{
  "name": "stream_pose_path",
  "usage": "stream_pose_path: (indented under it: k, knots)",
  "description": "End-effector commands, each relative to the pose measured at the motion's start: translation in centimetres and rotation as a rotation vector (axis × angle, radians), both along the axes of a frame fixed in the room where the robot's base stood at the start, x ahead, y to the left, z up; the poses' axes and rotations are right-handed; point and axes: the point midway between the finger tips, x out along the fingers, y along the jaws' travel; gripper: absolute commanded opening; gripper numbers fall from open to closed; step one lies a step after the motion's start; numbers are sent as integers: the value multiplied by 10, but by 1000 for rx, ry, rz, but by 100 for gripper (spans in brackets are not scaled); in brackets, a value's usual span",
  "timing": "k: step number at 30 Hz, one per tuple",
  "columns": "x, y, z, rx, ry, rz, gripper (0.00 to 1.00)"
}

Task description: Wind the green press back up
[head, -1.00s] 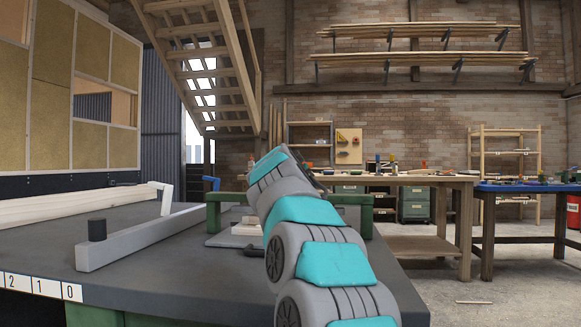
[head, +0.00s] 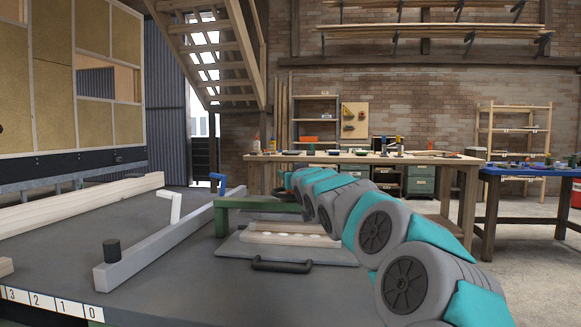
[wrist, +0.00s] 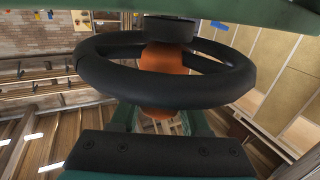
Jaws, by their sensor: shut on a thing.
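The green press (head: 238,203) stands on the dark bench in the head view, with its right side hidden behind my arm. Below it lies a grey plate (head: 235,247) with a black handle (head: 281,265) and pale wooden pieces (head: 290,239) on it. In the wrist view the press's black handwheel (wrist: 105,78) fills the middle, close beneath a green beam (wrist: 70,18). My gripper (wrist: 159,88) is shut on the handwheel's rim, with orange parts showing above and below it.
A long grey fence (head: 160,248) with a black knob lies left of the press, with pale timber (head: 80,205) farther left. A wooden workbench (head: 460,180) and a blue table (head: 520,180) stand behind. Open floor shows at the right.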

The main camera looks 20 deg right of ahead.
Motion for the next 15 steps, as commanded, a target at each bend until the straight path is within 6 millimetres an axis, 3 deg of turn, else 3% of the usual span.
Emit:
stream_pose_path:
  k: [14,15]
  knots:
    - [0,0,0,-1,-1,7,0]
    - [0,0,0,-1,-1,7,50]
